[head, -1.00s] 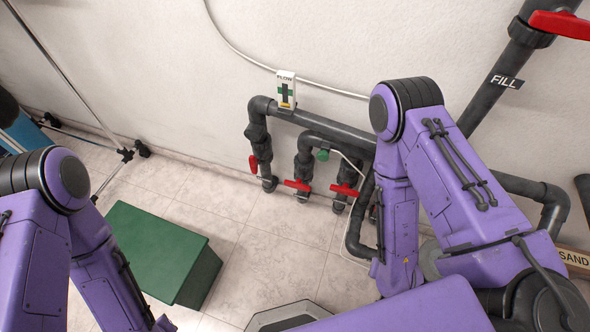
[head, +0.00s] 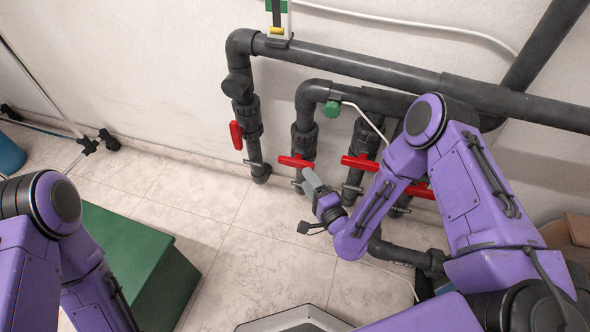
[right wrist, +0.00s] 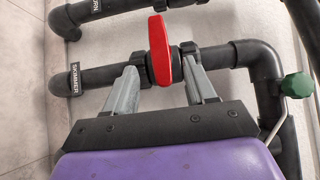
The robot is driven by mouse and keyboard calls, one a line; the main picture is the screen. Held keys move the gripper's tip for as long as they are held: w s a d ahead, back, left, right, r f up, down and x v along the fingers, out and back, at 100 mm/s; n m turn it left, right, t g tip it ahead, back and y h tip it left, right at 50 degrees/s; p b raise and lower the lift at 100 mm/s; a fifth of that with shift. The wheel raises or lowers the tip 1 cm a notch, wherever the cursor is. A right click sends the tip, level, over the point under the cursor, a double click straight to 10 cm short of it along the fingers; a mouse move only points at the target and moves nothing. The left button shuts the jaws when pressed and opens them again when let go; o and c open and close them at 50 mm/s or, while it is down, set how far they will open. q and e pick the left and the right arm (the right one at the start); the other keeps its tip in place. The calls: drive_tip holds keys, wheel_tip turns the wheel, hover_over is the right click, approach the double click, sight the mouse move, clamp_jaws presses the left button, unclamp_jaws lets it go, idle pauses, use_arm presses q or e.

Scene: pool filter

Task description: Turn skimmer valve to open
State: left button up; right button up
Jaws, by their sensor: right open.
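The skimmer valve has a red handle (head: 297,162) on a dark vertical pipe, the second red-handled pipe from the left in the head view. In the right wrist view the red handle (right wrist: 160,52) lies crosswise to its pipe, which bears a SKIMMER label (right wrist: 75,79). My right gripper (right wrist: 163,86) is open, with one grey finger on each side of the handle. Gaps show between the fingers and the handle; depth is hard to judge. In the head view the right gripper (head: 311,184) is just below the handle. My left gripper is out of view.
Another red handle (head: 236,135) at left lies along its pipe. A red handle (head: 360,163) at right lies crosswise. A green box (head: 140,265) stands on the floor; tiles before the pipes are clear.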

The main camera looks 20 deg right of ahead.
sight(298, 166)
drive_tip(key=w, duration=0.2)
drive_tip(key=w+a+b, duration=0.1)
drive_tip(key=w, duration=0.5)
drive_tip(key=shift+w+a+b, duration=0.25)
drive_tip(key=shift+a+b, duration=0.1)
drive_tip(key=shift+b, duration=0.05)
drive_tip(key=c, duration=1)
